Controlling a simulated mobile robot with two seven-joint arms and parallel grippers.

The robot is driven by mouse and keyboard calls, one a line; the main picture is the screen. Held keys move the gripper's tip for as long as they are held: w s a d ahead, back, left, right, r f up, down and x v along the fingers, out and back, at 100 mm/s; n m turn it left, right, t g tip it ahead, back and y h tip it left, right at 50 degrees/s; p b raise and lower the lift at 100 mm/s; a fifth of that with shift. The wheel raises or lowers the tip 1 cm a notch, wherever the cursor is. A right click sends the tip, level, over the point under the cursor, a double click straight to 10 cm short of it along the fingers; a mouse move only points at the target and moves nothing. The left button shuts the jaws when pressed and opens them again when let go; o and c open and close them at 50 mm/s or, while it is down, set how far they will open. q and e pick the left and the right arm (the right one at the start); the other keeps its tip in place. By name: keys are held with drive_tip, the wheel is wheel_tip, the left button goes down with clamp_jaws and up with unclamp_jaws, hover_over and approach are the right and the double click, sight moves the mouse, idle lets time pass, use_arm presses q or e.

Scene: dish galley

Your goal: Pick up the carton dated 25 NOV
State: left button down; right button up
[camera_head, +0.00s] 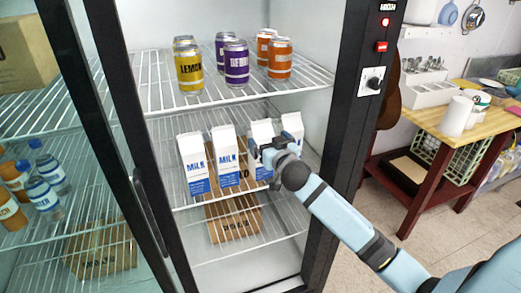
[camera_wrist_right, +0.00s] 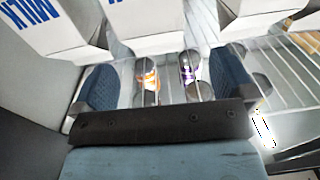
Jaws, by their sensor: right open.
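Several white and blue milk cartons stand upright in a row on the fridge's middle wire shelf: a left one (camera_head: 194,165), a second (camera_head: 226,160), a third (camera_head: 261,135) and a rightmost one (camera_head: 292,127). No date is legible, so I cannot tell which is dated 25 NOV. My right gripper (camera_head: 268,152) is open in front of the third carton, partly hiding it and the rightmost one. In the right wrist view, a carton (camera_wrist_right: 147,46) lies beyond the open fingers (camera_wrist_right: 165,75), with nothing visibly gripped. My left gripper is out of view.
Yellow (camera_head: 189,70), purple (camera_head: 236,65) and orange (camera_head: 279,58) cans stand on the shelf above. A cardboard box (camera_head: 233,222) sits below. The black door post (camera_head: 340,130) is close to my right arm. A wooden table (camera_head: 425,125) stands at right.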

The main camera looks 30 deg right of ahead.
sight(262, 128)
drive_tip(key=shift+w+d, duration=0.2)
drive_tip(key=shift+w, duration=0.35)
drive_tip(key=shift+w+d, duration=0.15)
drive_tip(key=shift+w, duration=0.4)
drive_tip(key=shift+w+d+r+p, duration=0.2)
drive_tip(key=shift+w+p, duration=0.15)
drive_tip(key=shift+w, duration=0.15)
drive_tip(key=w, duration=0.1)
drive_tip(key=w+d+p, duration=0.1)
drive_tip(key=w, duration=0.1)
drive_tip(key=shift+w+r, duration=0.1)
drive_tip(key=shift+w, duration=0.15)
drive_tip(key=shift+w+d, duration=0.1)
drive_tip(key=shift+w, duration=0.35)
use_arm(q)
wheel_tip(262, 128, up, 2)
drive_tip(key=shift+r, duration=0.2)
use_arm(e)
drive_tip(key=shift+s, duration=0.1)
drive_tip(key=c, duration=1.8)
clamp_jaws()
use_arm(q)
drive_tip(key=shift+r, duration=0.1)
